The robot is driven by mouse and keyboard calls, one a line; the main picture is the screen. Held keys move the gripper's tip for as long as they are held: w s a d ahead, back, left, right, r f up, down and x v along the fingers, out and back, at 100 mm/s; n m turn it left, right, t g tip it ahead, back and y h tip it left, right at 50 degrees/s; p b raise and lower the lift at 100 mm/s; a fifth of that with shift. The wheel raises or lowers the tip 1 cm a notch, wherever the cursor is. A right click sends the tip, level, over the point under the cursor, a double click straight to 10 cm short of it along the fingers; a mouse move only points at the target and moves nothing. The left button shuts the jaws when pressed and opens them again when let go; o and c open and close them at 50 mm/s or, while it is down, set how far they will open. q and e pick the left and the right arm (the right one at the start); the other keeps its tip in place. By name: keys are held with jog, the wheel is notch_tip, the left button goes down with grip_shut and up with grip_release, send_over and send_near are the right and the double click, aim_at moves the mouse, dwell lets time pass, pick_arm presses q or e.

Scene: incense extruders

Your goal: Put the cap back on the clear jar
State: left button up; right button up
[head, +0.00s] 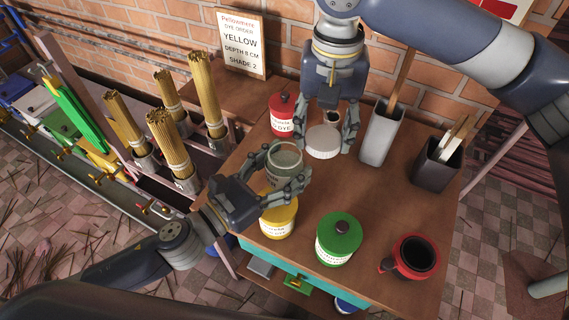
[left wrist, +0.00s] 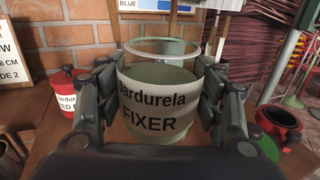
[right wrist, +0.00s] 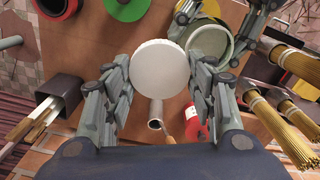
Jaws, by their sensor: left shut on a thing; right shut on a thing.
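The clear jar (head: 285,163), labelled FIXER and filled with grey-green powder, is uncapped. My left gripper (head: 284,180) is shut around it, and its fingers press both sides in the left wrist view, where the jar (left wrist: 155,100) looks upright. The white round cap (head: 323,141) is in my right gripper (head: 325,136), whose fingers point down and are shut on its rim. The cap (right wrist: 160,67) lies flat between the fingers in the right wrist view, beside the open jar mouth (right wrist: 209,42) and apart from it.
A red dye jar (head: 281,115) stands behind the clear jar. A yellow jar (head: 278,216), a green jar (head: 339,239) and a red open pot (head: 414,257) stand at the front. A grey holder (head: 381,138) and dark holder (head: 436,165) stand right. The table middle is clear.

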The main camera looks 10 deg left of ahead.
aim_at(285, 139)
jog(key=a+r, duration=0.4)
jog(key=a, duration=0.2)
jog(key=shift+s+a+r, duration=0.25)
jog(key=shift+f, duration=0.1)
jog(key=shift+f, duration=1.95)
jog(key=shift+s+r, duration=0.1)
jog(key=shift+f, duration=0.95)
jog(key=shift+f, duration=0.55)
